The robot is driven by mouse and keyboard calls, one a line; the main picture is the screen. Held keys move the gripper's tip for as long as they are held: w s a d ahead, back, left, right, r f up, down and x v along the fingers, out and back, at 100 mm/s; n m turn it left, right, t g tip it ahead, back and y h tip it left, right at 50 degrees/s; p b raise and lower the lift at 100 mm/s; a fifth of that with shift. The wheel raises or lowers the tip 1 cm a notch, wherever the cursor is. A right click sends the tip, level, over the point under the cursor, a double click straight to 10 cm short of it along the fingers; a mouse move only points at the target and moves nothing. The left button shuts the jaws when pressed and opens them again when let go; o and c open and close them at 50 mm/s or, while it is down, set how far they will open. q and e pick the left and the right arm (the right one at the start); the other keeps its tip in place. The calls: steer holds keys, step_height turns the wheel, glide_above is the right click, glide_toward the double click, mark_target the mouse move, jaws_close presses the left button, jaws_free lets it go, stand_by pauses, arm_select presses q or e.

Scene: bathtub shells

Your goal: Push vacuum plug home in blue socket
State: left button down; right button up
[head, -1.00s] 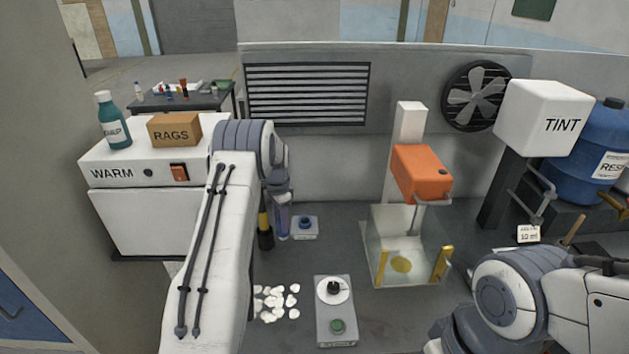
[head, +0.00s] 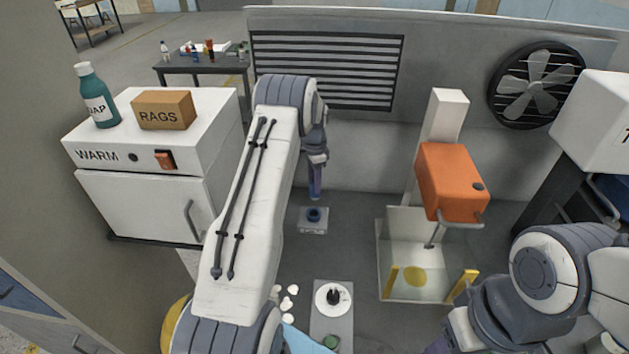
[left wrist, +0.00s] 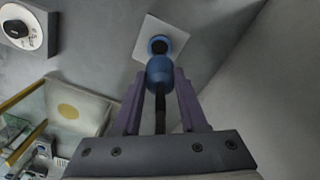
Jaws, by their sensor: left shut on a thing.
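My left gripper (head: 316,192) hangs fingers down just above the blue socket (head: 314,214), which sits on a pale square plate (head: 312,228) on the floor near the back wall. In the left wrist view my left gripper (left wrist: 159,88) is shut on the blue vacuum plug (left wrist: 160,74), with a dark hose or stem running back between the purple fingers. The plug's far end overlaps the near side of the dark-centred socket (left wrist: 158,45); I cannot tell whether they touch. My right arm shows at the lower right, its fingertips out of view.
A grey block with a white dial (head: 331,297) and green button lies in front of the socket. An orange press (head: 450,182) with a clear-walled tray stands to its right. A white warmer cabinet (head: 140,200) stands left. Several white shells (head: 288,303) lie near the block.

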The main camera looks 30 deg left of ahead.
mark_target(313, 198)
arm_select(q)
steer(key=shift+s+a+r, duration=0.1)
steer(key=shift+s, duration=0.05)
steer(key=shift+f, duration=0.25)
steer(key=shift+s+f+b, duration=0.1)
steer(key=shift+f+b, duration=1.8)
steer(key=shift+f, duration=0.8)
steer(key=shift+f+b, duration=0.95)
steer(key=shift+f, duration=0.2)
steer(key=shift+f, duration=0.25)
steer(key=shift+c, duration=1.8)
jaws_free()
steer(key=shift+r, duration=0.1)
